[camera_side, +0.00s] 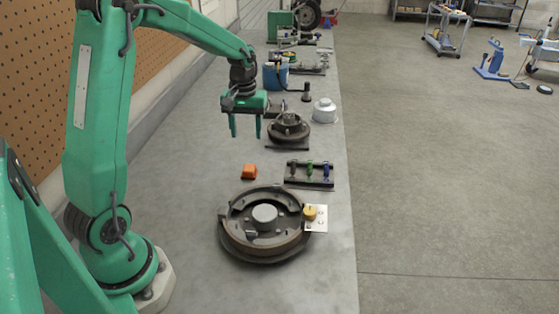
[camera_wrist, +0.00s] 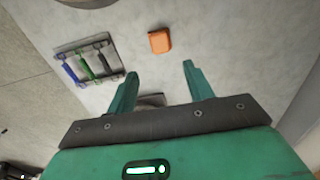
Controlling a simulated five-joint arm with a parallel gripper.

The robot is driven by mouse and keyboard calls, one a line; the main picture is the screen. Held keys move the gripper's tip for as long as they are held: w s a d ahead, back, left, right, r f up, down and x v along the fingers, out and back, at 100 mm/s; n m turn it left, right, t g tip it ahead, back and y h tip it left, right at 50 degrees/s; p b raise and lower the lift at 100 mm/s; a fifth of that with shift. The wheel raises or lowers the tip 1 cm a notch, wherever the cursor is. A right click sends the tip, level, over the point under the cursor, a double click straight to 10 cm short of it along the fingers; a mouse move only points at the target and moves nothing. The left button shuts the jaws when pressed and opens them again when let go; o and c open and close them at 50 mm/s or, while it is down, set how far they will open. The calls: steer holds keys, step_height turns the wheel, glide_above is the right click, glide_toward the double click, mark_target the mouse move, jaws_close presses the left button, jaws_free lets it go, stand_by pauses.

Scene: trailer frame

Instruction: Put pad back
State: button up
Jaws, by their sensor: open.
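A small orange block (camera_side: 249,171) lies on the grey bench, between the large round brake assembly (camera_side: 263,247) and my gripper. It also shows in the wrist view (camera_wrist: 159,41), beyond my fingertips and apart from them. I cannot tell whether this block is the pad. My gripper (camera_side: 245,134) hangs above the bench, fingers pointing down, behind and slightly left of the block in the side view. In the wrist view my gripper (camera_wrist: 160,70) has its two fingers spread with nothing held between them. The brake assembly lies flat, with curved shoes around a grey hub.
A small rack (camera_side: 309,183) holds dark, green and blue pieces. A white plate (camera_side: 317,228) with a yellow knob (camera_side: 310,212) is at the brake assembly's right edge. A smaller hub assembly (camera_side: 289,128) and a silver canister (camera_side: 324,110) stand farther back. Bench around the block is clear.

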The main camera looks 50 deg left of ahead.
stand_by(0.3)
steer(key=s+d+r+m+t, duration=0.3)
steer(key=s+d+r+m, duration=0.1)
steer(key=s+d+r, duration=0.4)
steer(key=s+d+r+m+t, duration=0.2)
steer(key=s+d+m, duration=0.3)
steer(key=s+d, duration=0.3)
steer(key=shift+s+r+t, duration=0.3)
steer(key=shift+s+r, duration=0.3)
steer(key=shift+s, duration=0.5)
steer(key=shift+c, duration=1)
